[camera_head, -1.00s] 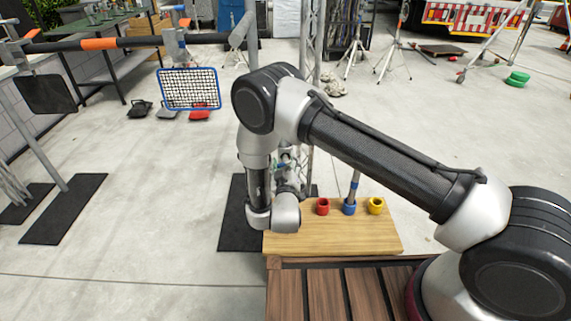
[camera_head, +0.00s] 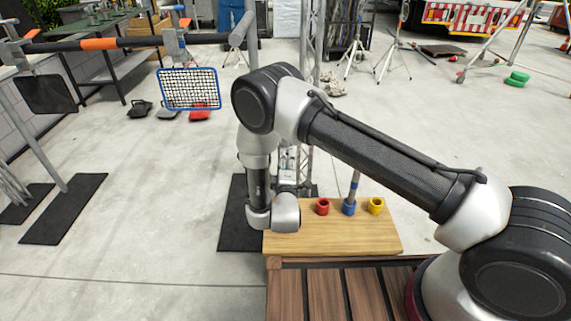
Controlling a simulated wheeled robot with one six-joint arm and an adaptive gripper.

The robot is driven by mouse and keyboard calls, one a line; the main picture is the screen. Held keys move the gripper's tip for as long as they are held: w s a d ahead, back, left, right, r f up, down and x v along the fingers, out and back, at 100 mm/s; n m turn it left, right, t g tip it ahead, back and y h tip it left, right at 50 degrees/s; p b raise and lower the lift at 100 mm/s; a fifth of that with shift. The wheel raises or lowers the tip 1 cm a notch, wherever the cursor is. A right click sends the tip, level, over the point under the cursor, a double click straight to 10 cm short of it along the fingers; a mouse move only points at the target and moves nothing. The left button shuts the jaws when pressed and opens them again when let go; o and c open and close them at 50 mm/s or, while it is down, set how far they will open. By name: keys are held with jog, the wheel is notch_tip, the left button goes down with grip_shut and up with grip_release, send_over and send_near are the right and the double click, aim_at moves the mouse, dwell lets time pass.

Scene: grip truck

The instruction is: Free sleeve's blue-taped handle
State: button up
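A wooden board (camera_head: 330,243) holds three sleeves in a row: a red sleeve (camera_head: 323,206), a blue sleeve (camera_head: 349,208) and a yellow sleeve (camera_head: 376,205). A thin grey handle (camera_head: 355,185) stands in the blue sleeve, leaning slightly right at its top. The red and yellow sleeves show no handle. My gripper (camera_head: 288,160) is left of the handle, apart from it, behind my wrist. Its fingers are too small and covered to tell whether they are open.
The board rests at the far end of a dark slatted wooden deck (camera_head: 330,295). A black mat (camera_head: 238,215) lies on the floor left of it. A metal truss (camera_head: 309,60) rises behind my arm. Open concrete floor lies to the left.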

jog(key=n, duration=0.4)
jog(key=shift+n, duration=0.4)
jog(key=n, duration=0.3)
jog(key=shift+n, duration=0.3)
jog(key=n, duration=0.3)
jog(key=shift+n, duration=2.1)
jog(key=o, duration=1)
jog(key=shift+o, duration=0.2)
